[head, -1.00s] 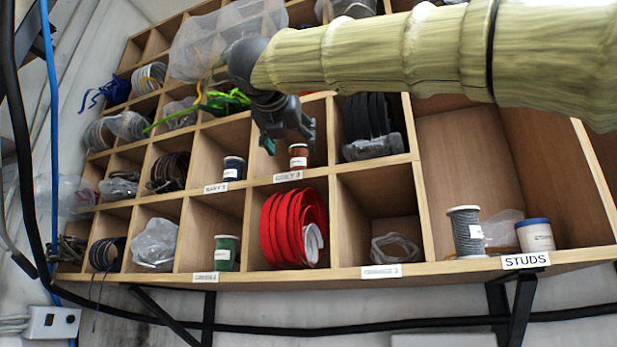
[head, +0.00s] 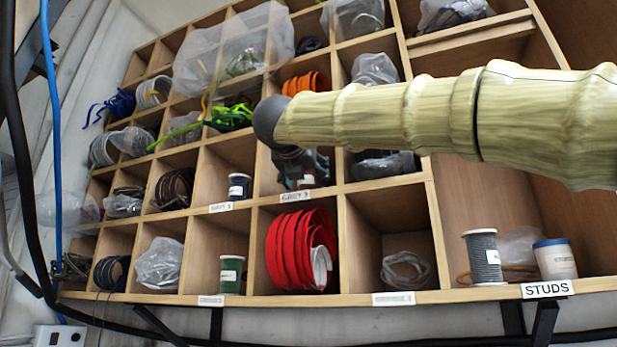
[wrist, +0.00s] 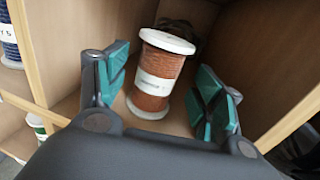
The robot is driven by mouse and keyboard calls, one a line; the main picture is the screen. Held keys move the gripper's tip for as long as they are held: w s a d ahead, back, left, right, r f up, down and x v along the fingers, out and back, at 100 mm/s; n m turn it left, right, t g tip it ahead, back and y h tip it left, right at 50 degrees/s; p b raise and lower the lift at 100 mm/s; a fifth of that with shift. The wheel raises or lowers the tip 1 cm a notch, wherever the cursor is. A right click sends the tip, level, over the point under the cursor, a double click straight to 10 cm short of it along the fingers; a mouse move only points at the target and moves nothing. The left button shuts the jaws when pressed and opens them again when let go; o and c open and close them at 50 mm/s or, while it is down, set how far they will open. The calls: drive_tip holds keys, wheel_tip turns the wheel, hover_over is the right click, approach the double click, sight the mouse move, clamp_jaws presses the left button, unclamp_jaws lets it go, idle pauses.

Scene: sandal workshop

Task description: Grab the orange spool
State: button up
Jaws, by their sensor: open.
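The orange spool (wrist: 158,75) stands upright in a wooden compartment in the wrist view. It has orange-brown thread, white end discs and a white label. My gripper (wrist: 165,95) is open, with one teal-padded finger on each side of the spool; I see gaps between pads and spool. In the head view my gripper (head: 305,180) reaches into the compartment above a small label, and it hides most of the spool.
The wooden shelf (head: 340,297) has many compartments. A dark blue spool (head: 238,187) stands in the compartment to the left. Below are a green spool (head: 231,273) and red straps (head: 290,250). Compartment walls (wrist: 275,65) stand close on both sides of my gripper.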

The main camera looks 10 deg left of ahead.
sight(306, 177)
drive_tip(key=w, duration=0.2)
drive_tip(key=w+p, duration=0.1)
drive_tip(key=shift+w+a+f, duration=0.15)
drive_tip(key=shift+w+f, duration=0.1)
drive_tip(key=shift+w, duration=0.15)
drive_tip(key=shift+s+r, duration=0.1)
drive_tip(key=shift+s, duration=0.2)
drive_tip(key=shift+w, duration=0.15)
drive_tip(key=c, duration=1.2)
drive_tip(key=shift+r, duration=0.1)
